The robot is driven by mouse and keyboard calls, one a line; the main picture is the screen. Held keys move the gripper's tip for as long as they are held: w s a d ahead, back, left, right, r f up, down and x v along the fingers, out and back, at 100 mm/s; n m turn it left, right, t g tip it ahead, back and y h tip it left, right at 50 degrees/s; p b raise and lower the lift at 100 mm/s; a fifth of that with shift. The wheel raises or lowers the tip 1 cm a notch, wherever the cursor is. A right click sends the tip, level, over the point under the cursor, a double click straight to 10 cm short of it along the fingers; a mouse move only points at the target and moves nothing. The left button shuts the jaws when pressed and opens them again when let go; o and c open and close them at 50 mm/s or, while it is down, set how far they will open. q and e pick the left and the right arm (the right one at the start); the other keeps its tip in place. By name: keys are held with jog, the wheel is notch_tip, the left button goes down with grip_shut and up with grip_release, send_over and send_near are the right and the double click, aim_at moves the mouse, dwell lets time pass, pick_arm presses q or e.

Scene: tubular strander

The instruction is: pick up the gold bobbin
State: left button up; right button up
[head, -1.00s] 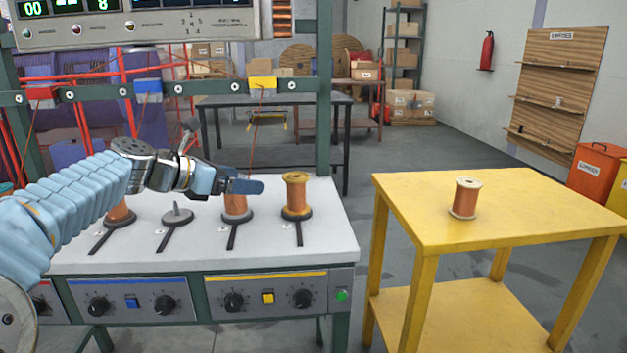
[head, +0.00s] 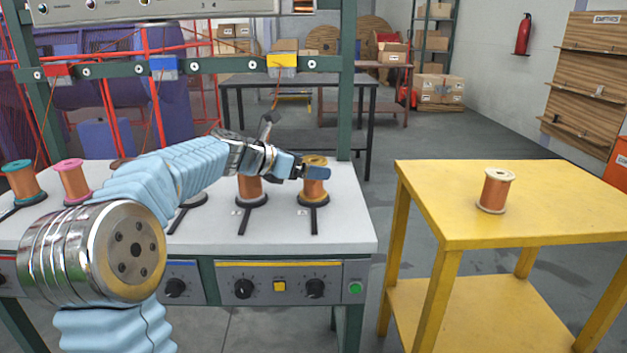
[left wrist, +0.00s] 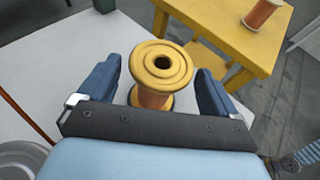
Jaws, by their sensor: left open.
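The gold bobbin (head: 313,161), with a gold flange and copper winding, stands upright on its dark holder at the right end of the white bench. My left gripper (head: 312,171) is at the bobbin and partly covers it in the head view. In the left wrist view the gold bobbin (left wrist: 161,66) stands between the two blue fingers of my left gripper (left wrist: 158,72). The fingers are apart, with a gap showing on each side of the bobbin's flange.
Another copper-wound bobbin (head: 249,188) stands just left of the gold one. Teal (head: 22,181) and pink (head: 71,181) bobbins stand farther left. A pale-flanged bobbin (head: 495,190) stands on the yellow table (head: 440,207) to the right. A green post (head: 346,90) rises behind the bench.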

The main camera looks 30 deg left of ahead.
pick_arm(q)
jog(key=shift+x, duration=1.1)
jog(key=shift+c, duration=0.3)
jog(key=c, duration=1)
jog(key=shift+c, duration=0.7)
jog(key=shift+r, duration=0.15)
